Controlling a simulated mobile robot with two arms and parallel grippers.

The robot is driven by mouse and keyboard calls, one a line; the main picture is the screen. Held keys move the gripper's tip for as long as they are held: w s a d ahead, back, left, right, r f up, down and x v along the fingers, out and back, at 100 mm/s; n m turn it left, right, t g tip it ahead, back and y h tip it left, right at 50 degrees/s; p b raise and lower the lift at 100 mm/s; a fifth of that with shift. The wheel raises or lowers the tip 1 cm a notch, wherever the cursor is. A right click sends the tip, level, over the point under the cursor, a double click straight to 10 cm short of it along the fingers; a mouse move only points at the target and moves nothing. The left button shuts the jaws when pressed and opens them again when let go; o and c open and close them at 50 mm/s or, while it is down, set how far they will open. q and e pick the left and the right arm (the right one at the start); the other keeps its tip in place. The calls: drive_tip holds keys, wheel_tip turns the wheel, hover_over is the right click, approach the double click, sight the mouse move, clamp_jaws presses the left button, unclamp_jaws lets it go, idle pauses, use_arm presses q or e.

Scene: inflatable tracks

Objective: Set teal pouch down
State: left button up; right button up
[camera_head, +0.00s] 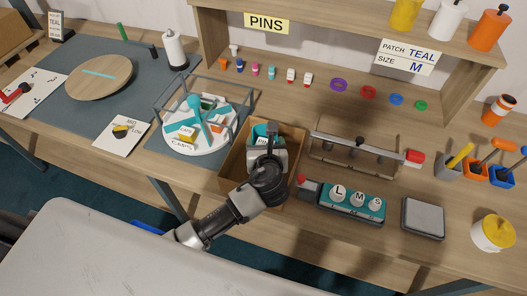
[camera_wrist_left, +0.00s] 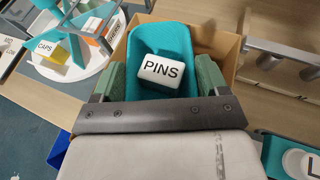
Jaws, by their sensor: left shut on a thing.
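The teal pouch (camera_head: 260,131) is in the grip of my left gripper (camera_head: 266,140), within the outline of an open wooden box (camera_head: 228,181). In the left wrist view the pouch (camera_wrist_left: 160,38) sits between the two green finger pads of the left gripper (camera_wrist_left: 160,80), with a white PINS label on it. The box (camera_wrist_left: 227,42) shows around the pouch. The pouch's lower part is hidden, so I cannot tell whether it touches the box floor. My right gripper is not in view.
A white carousel (camera_head: 187,143) with teal dividers stands left of the box. A rack (camera_head: 352,160) stands to its right, above a teal tray of L, M, S knobs (camera_head: 350,204) and a grey pad (camera_head: 423,217). A shelf (camera_head: 320,33) runs behind.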

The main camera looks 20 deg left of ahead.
use_arm(q)
drive_tip(key=shift+a+f, duration=0.2)
wheel_tip(320, 180, down, 4)
drive_tip(key=shift+r, duration=0.25)
drive_tip(key=shift+f, duration=0.2)
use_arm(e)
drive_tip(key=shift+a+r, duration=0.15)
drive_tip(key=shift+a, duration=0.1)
use_arm(q)
drive_tip(key=shift+f, duration=0.15)
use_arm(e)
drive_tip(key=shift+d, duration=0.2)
use_arm(q)
drive_tip(key=shift+f, duration=0.25)
drive_tip(key=shift+f, duration=0.25)
drive_tip(key=o, duration=0.9)
drive_tip(key=shift+o, duration=0.2)
